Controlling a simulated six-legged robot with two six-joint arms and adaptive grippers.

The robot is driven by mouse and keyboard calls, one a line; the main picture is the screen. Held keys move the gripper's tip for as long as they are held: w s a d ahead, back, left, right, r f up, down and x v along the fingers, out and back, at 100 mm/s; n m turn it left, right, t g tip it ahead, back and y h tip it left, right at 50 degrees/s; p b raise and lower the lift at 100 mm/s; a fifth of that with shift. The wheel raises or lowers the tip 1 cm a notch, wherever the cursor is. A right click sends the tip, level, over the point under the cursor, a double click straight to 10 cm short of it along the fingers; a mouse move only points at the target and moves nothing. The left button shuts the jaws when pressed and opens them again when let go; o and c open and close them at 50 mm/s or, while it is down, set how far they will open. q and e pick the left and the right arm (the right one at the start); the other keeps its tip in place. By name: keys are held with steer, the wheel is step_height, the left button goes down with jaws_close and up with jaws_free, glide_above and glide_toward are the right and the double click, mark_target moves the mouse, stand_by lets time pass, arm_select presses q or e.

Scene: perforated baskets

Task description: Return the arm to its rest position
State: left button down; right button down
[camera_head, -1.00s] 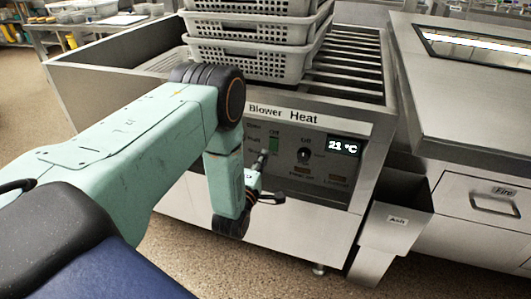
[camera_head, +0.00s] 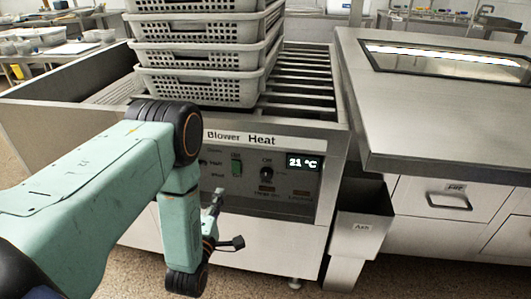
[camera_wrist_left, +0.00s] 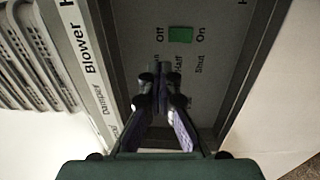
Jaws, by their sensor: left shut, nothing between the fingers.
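My left arm comes in from the left in the head view and bends down in front of the machine's control panel. My left gripper (camera_head: 219,208) is in front of the panel, below the green switch (camera_head: 237,167). In the left wrist view its fingers (camera_wrist_left: 160,78) come together with nothing between them, and the panel with the green switch (camera_wrist_left: 180,35) lies beyond them. My right gripper is not in view.
Grey perforated baskets (camera_head: 199,86) stand stacked on the machine's slatted top (camera_head: 305,77). The Blower/Heat panel (camera_head: 262,187) shows 21 °C. An Ash bin (camera_head: 361,238) and a steel unit with a drawer (camera_head: 450,201) stand to the right.

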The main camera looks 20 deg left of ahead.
arm_select(q)
steer(key=s+d+f+m+g+h, duration=0.2)
steer(key=s+d+f+m+g, duration=0.2)
steer(key=s+f+m+g, duration=0.8)
steer(key=s+d+r+m+g+h+p, duration=0.1)
steer(key=s+d+m+g, duration=0.2)
steer(key=s, duration=0.7)
steer(key=s+d+r+m+g+h+p, duration=0.1)
steer(key=s+d+m+g+p, duration=0.1)
steer(key=s, duration=0.8)
steer(key=shift+d+r+m+g, duration=0.35)
steer(key=shift+d+m+g, duration=0.35)
steer(key=shift+d+m, duration=0.65)
